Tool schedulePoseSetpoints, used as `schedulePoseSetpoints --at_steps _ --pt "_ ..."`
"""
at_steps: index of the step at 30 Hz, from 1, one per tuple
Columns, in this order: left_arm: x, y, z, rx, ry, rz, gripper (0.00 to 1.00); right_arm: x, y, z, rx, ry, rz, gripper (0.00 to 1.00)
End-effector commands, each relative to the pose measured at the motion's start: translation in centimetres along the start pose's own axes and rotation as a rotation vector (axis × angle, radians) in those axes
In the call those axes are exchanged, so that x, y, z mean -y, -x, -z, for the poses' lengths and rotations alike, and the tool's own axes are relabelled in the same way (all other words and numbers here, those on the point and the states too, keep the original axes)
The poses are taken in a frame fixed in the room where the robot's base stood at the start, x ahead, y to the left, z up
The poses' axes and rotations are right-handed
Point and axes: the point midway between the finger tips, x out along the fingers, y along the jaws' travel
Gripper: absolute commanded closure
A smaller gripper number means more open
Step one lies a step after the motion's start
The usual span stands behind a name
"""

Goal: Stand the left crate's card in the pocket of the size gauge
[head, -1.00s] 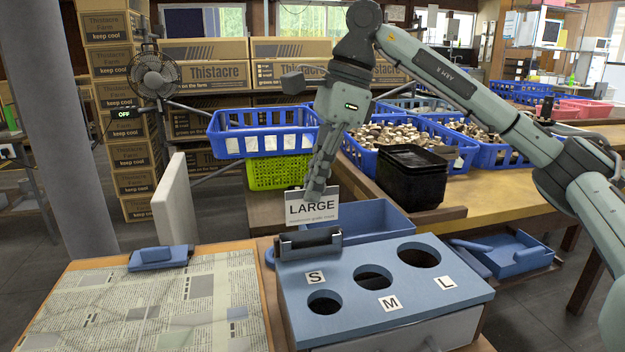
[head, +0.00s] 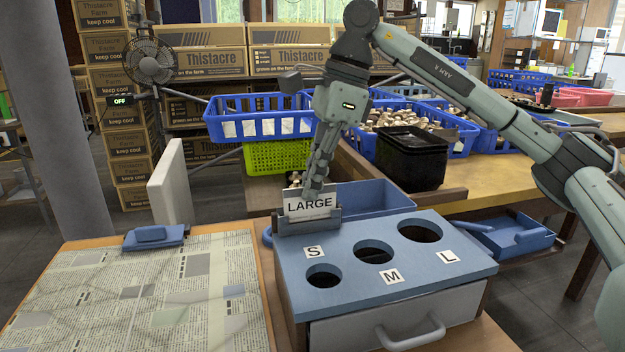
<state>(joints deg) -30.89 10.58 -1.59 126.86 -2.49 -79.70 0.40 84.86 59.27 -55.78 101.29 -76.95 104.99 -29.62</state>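A white card reading LARGE (head: 309,204) stands upright at the dark pocket (head: 308,224) on the back left edge of the size gauge (head: 384,285). The card's lower edge is hidden behind the pocket's front wall. My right gripper (head: 314,187) comes down from above with its fingers at the card's top edge, shut on it. The gauge is a blue top with three round holes marked S, M and L. My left gripper is not in view. The left crate cannot be singled out for sure; a blue crate (head: 262,128) stands on a green one behind at the left.
A drawer with a grey handle (head: 410,333) is under the gauge top. A blue tray (head: 375,197) lies right behind the gauge, and black stacked crates (head: 411,160) stand beyond. Newspaper (head: 140,300) covers the table at left, with a blue-grey block (head: 156,237) on its far edge.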

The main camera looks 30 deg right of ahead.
Motion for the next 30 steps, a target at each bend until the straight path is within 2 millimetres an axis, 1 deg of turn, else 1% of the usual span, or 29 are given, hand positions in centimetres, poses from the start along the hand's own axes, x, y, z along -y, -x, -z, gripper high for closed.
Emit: schedulePoseSetpoints --at_steps 6,13,23,26,30 --pt "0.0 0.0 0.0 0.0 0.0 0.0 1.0 0.0 0.0 0.0 0.0 0.0 0.0 1.0" --pt "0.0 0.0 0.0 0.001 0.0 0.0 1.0 0.0 0.0 0.0 0.0 0.0 0.0 0.71" --pt "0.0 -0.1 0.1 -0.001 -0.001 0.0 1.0 0.0 0.2 0.0 0.001 0.0 0.0 0.71" --pt "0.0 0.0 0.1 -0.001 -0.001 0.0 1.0 0.0 1.1 -0.1 0.002 0.0 0.001 0.71" --pt "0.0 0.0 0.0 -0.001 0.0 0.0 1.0 0.1 3.7 -0.1 0.003 0.001 0.003 0.71"
